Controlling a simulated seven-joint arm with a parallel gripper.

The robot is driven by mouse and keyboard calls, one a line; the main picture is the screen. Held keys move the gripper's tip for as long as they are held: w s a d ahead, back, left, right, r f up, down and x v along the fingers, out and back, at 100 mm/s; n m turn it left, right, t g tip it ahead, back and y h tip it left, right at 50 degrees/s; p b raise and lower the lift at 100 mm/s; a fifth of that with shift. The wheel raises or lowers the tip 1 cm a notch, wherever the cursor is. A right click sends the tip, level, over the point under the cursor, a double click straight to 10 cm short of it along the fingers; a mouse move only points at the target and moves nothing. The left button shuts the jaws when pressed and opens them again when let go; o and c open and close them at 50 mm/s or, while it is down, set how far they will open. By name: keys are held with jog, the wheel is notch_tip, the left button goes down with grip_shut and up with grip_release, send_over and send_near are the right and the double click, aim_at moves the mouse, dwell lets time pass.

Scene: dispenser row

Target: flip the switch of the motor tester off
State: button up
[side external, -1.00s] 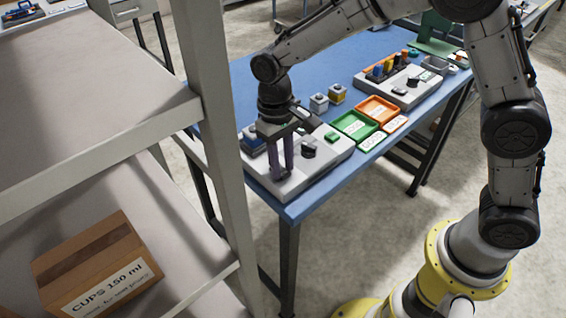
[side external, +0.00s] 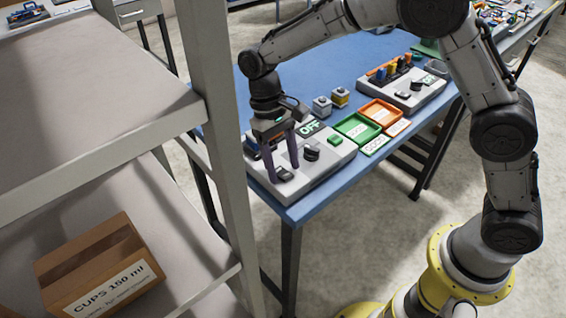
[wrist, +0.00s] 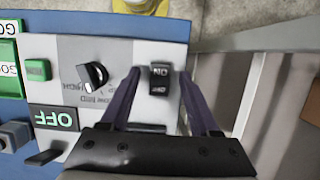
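The motor tester (side external: 322,165), a light grey box, stands at the near end of the blue table. Its display (side external: 310,127) reads OFF, also in the wrist view (wrist: 54,119). Its black rocker switch (wrist: 159,80), with an ON marking, sits on the top face near the box's edge. My gripper (side external: 282,171) points down over the tester. In the wrist view its two dark fingers (wrist: 159,73) are apart, one on each side of the switch, with nothing held. I cannot tell whether a fingertip touches the switch.
The tester also carries a black knob (wrist: 93,74) and a green button (wrist: 37,70). Green (side external: 358,127) and orange (side external: 381,112) trays lie beyond it. A second grey device (side external: 405,90) stands farther along. A shelf post (side external: 212,120) rises at the left.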

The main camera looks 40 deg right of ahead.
jog(key=v, duration=1.3)
jog(key=shift+r, duration=0.4)
jog(key=shift+w, duration=0.1)
